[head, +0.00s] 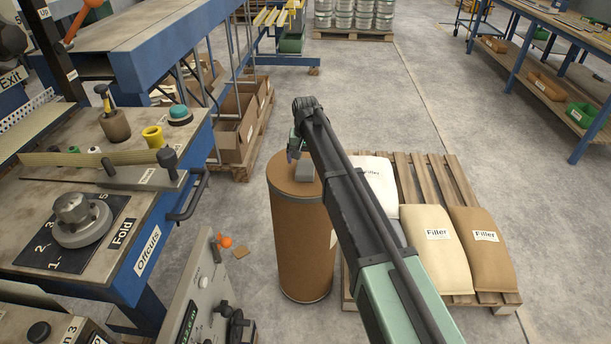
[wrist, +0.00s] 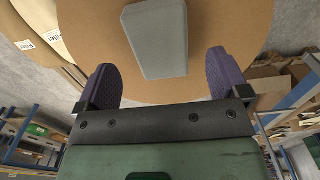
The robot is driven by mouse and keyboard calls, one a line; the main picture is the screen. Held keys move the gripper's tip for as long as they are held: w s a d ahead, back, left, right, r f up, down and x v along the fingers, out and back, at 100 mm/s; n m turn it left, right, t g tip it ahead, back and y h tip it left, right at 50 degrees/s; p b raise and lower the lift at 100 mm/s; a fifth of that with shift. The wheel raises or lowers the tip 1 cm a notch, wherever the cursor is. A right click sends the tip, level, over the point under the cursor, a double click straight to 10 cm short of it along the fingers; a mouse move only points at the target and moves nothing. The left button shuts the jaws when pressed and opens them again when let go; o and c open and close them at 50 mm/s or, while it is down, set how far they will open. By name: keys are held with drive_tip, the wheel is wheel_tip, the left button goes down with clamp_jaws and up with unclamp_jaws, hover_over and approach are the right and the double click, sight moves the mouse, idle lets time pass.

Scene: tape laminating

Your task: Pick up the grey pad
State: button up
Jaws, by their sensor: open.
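The grey pad (wrist: 156,40) is a pale grey block lying on the round brown lid of a drum (head: 302,235). In the head view the pad (head: 305,170) shows on the drum top beside my arm. My gripper (wrist: 164,78) is open, with its two purple fingers apart. In the wrist view the pad lies ahead of and between the fingers, with its near end close to fingertip level. Nothing is held. In the head view the gripper is mostly hidden behind my arm, with a bit of purple finger showing left of the pad.
A pallet (head: 432,172) with filler sacks (head: 435,248) stands right of the drum. A blue workbench (head: 150,215) with a dial, knobs and a ruler-like bar is at left. Cardboard boxes (head: 238,125) sit behind the drum. Open floor (head: 400,80) lies beyond.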

sight(306, 166)
wheel_tip(306, 166, down, 5)
drive_tip(key=b, duration=0.3)
drive_tip(key=shift+r, duration=0.35)
drive_tip(key=c, duration=1.1)
wheel_tip(306, 166, up, 20)
drive_tip(key=p, duration=2)
drive_tip(key=shift+r, duration=0.2)
drive_tip(key=shift+f, duration=0.15)
